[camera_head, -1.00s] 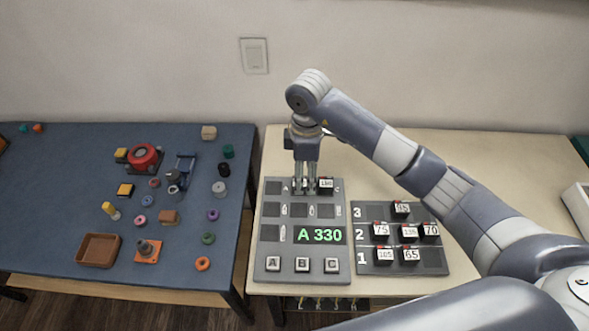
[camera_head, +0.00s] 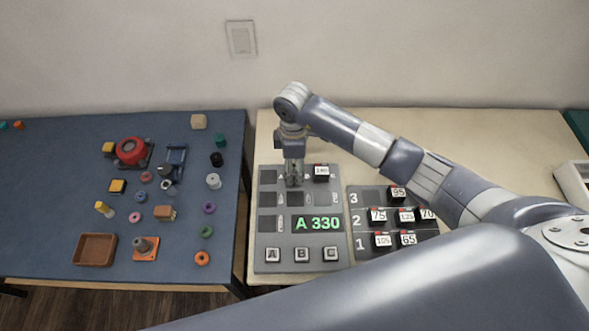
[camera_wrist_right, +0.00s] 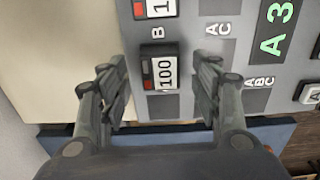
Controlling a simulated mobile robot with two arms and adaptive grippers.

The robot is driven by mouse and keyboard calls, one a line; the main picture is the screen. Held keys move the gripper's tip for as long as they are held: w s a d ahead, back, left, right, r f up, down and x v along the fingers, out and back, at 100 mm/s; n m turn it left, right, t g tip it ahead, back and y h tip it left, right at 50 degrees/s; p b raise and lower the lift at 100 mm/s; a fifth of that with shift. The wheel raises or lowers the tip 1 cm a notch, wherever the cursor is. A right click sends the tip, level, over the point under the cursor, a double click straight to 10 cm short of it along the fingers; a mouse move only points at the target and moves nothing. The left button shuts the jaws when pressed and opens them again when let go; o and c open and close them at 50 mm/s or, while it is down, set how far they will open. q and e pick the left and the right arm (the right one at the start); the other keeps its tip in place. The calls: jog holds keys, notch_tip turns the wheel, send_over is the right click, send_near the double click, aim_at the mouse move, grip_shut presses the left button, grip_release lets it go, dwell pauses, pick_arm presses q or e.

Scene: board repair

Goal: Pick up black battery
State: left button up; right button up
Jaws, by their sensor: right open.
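Black batteries with white number labels and red marks sit in the boards. In the right wrist view, a black battery labelled 100 (camera_wrist_right: 162,68) lies in a slot of the grey panel between the spread fingers of my right gripper (camera_wrist_right: 162,95), apart from both. Another battery (camera_wrist_right: 156,8) is partly cut off at the top edge. In the head view, my right gripper (camera_head: 293,183) points down over the panel's upper row, open and empty, and hides the 100 battery. A battery (camera_head: 321,173) sits just right of it. My left gripper is not in view.
The grey panel (camera_head: 263,235) has a green "A 330" display (camera_head: 318,224) and buttons A, B, C. A numbered rack (camera_head: 362,197) with several batteries stands at its right. A blue table (camera_head: 60,200) with small parts is at the left.

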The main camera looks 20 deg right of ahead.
notch_tip(320, 180, down, 2)
jog(key=shift+f, duration=0.1)
jog(key=c, duration=1.2)
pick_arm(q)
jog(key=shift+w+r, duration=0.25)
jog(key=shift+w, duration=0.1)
